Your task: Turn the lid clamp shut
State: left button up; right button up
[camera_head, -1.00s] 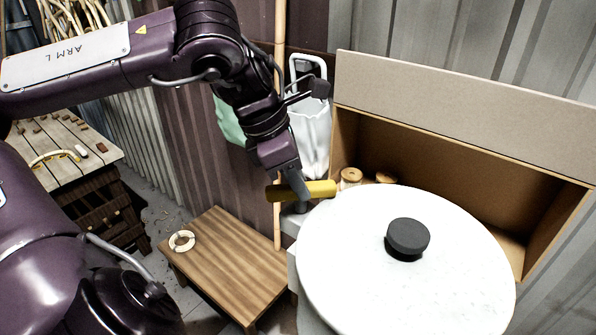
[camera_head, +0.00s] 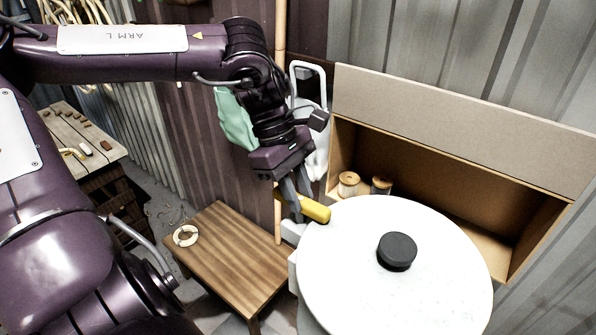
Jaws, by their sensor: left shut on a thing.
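The round white lid (camera_head: 345,265) with a black knob (camera_head: 397,250) lies on a pale vessel at the lower right. The lid clamp has a yellow handle (camera_head: 316,209) at the lid's back left edge. My left gripper (camera_head: 296,212) reaches down from above and is shut on the yellow handle. Its fingers hide part of the handle and most of the clamp's base. The handle's right end sticks out at the lid's rim. My right gripper is not in view.
An open cardboard box (camera_head: 450,130) holding small spools (camera_head: 348,184) stands behind the lid. A low wooden table (camera_head: 232,262) with a pale ring (camera_head: 186,236) is at the left. A workbench (camera_head: 75,140) stands farther left. A white container hangs behind my gripper.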

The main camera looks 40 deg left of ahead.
pick_arm(q)
jog(key=shift+w+r+m, duration=0.1)
jog(key=shift+m, duration=0.2)
jog(key=o, duration=1)
jog(key=b+v, duration=0.1)
jog(key=v, duration=0.5)
jog(key=shift+a+r, duration=0.2)
jog(key=shift+r, duration=0.15)
jog(key=shift+a+r, duration=0.15)
jog(key=shift+r, duration=0.35)
jog(key=shift+f, duration=0.1)
